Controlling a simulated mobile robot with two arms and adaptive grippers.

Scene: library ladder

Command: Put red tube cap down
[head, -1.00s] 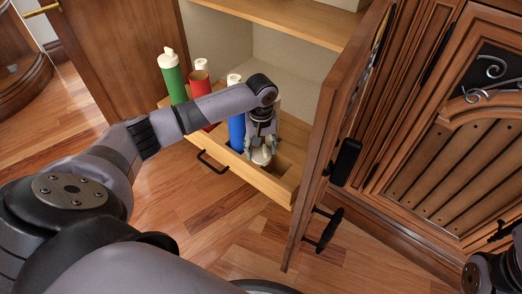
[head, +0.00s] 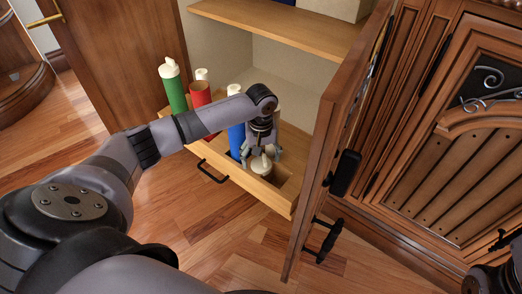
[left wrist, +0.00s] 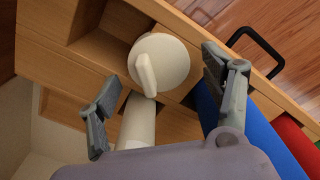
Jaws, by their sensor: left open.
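A white cap (head: 261,166) with a raised grip lies in the front right part of the open drawer (head: 240,180). In the left wrist view the cap (left wrist: 172,58) sits among the wooden dividers. What it rests on is hidden. My left gripper (head: 262,152) is just above it, with its fingers open and spread to either side, apart from it. The red tube (head: 200,94) stands in the drawer, left of the blue tube (head: 236,135). My right gripper is not seen.
A green tube (head: 174,88) with a white cap stands at the drawer's left. A white tube (left wrist: 137,122) is close to the cap in the left wrist view. The open cabinet door (head: 322,160) stands just right of the drawer. A shelf (head: 285,30) is above.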

